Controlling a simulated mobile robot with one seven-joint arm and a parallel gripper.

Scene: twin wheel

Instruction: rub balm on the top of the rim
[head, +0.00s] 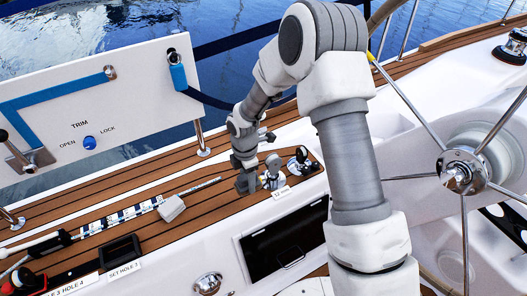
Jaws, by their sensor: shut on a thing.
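A large steering wheel stands at the right of the head view, with a shiny hub (464,171) and metal spokes. A tan part of its rim (384,14) shows at the top edge, beside my arm. The rest of the upper rim is out of frame or behind my arm. My gripper (248,172) is low over the teak side deck, left of the wheel and well apart from the rim. It is shut on a small dark grey thing (247,183), too small to identify as the balm. The fingers are hard to make out.
Small fittings (272,174) and a black-and-silver block (300,160) stand just right of my gripper. A white TRIM panel (90,105) rises at the left. A dark recess (285,243) opens below.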

